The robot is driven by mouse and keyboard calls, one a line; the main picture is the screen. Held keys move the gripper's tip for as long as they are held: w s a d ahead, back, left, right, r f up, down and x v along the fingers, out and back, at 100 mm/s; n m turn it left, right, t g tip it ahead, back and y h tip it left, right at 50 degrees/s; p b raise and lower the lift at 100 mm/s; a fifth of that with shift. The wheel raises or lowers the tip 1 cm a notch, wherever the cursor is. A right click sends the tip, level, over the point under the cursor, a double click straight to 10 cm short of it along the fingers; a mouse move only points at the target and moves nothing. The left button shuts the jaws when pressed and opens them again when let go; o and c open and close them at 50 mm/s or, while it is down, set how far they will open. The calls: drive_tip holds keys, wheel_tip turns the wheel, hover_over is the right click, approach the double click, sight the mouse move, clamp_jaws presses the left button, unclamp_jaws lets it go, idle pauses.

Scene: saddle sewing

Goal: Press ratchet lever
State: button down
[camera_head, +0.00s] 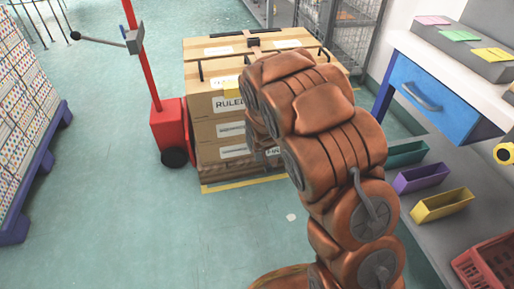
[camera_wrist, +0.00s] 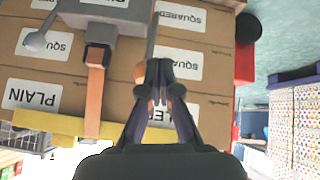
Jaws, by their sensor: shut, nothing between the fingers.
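In the wrist view, which looks upside down, a grey ratchet-like body (camera_wrist: 105,14) sits at the top edge, with a thin arm ending in a grey knob (camera_wrist: 36,41). An orange strap (camera_wrist: 94,90) with a black buckle runs from it across the cardboard boxes (camera_wrist: 55,75). My gripper (camera_wrist: 159,76) is shut and empty in front of the boxes, to the right of the strap and apart from the knob in the picture. In the head view, my arm hides the gripper and the ratchet; the strapped box stack (camera_head: 222,105) shows behind it.
A red stacker (camera_head: 170,130) with a grey head and black-knobbed handle (camera_head: 100,40) stands left of the boxes. A workbench with a blue drawer (camera_head: 435,95) and coloured bins (camera_head: 442,205) is on the right. A pallet (camera_head: 38,170) of patterned stacks is at left. The floor between is clear.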

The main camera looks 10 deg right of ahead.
drive_tip(key=s+f+p+v, duration=0.1)
drive_tip(key=p+v, duration=0.1)
drive_tip(key=v, duration=0.6)
drive_tip(key=shift+s+r, duration=0.3)
drive_tip(key=shift+s, duration=0.15)
idle(1.5)
drive_tip(key=s+d+r+m+g+p, duration=0.1)
drive_tip(key=s+r+p, duration=0.35)
drive_tip(key=r, duration=0.35)
drive_tip(key=s+d+r+g+p, duration=0.1)
drive_tip(key=s+r+g+p, duration=0.1)
drive_tip(key=s+r+p, duration=0.35)
drive_tip(key=s+d+r+m+g+p, duration=0.1)
drive_tip(key=s+r+p, duration=0.2)
drive_tip(key=r+p, duration=0.45)
drive_tip(key=s+a+r+g+p, duration=0.1)
drive_tip(key=s+r+g+p, duration=0.4)
drive_tip(key=s+r+p, duration=1.2)
drive_tip(key=s+r, duration=0.9)
drive_tip(key=r, duration=0.2)
drive_tip(key=shift+r+g+y, duration=0.3)
drive_tip(key=shift+r, duration=0.05)
drive_tip(key=shift+a, duration=0.1)
